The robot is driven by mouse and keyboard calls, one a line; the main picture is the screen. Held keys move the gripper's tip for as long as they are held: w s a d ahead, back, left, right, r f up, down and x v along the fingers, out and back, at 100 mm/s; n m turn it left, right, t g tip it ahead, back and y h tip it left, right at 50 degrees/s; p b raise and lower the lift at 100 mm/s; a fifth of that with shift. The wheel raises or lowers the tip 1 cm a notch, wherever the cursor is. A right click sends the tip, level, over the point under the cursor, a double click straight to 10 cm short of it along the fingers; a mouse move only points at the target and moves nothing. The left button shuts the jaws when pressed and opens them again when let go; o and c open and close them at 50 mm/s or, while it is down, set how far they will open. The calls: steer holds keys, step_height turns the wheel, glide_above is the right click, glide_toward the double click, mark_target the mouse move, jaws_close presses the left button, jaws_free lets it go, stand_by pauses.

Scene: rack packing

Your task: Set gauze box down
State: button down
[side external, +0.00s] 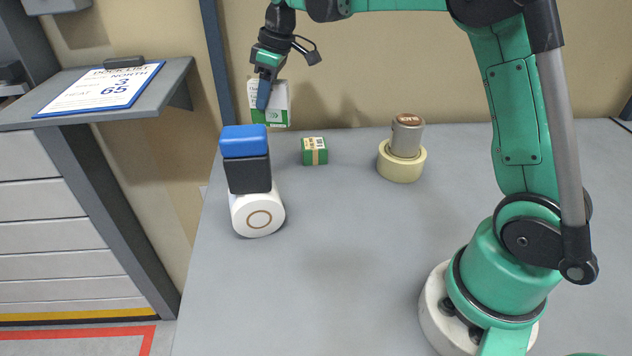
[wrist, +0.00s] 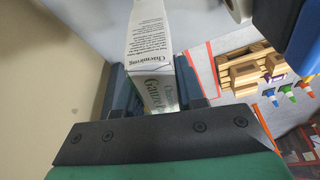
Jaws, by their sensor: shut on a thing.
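The gauze box (side external: 280,101) is white with green panels and green print. My gripper (side external: 264,92) is shut on it, with the dark blue fingers on its sides. It is over the back left of the grey table, and its lower edge shows near the table's back edge. I cannot tell how high it is above the table. In the wrist view the gauze box (wrist: 150,45) sits between the two fingers of my gripper (wrist: 150,72) and its printed faces show.
A small green box (side external: 314,151) and a grey can (side external: 407,135) on a tan roll (side external: 402,167) are at right. The table's (side external: 330,270) front middle is clear.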

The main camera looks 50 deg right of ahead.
mark_target(250, 105)
steer(key=w+f+n, duration=0.3)
steer(key=w, duration=0.1)
steer(key=shift+a+f+y, duration=0.2)
steer(key=shift+a+y, duration=0.1)
steer(key=shift+y, duration=0.1)
step_height(250, 105, down, 8)
steer(key=shift+w+f, duration=0.15)
steer(key=shift+f, duration=0.1)
steer(key=c, duration=0.5)
jaws_free()
steer(key=shift+c, duration=0.2)
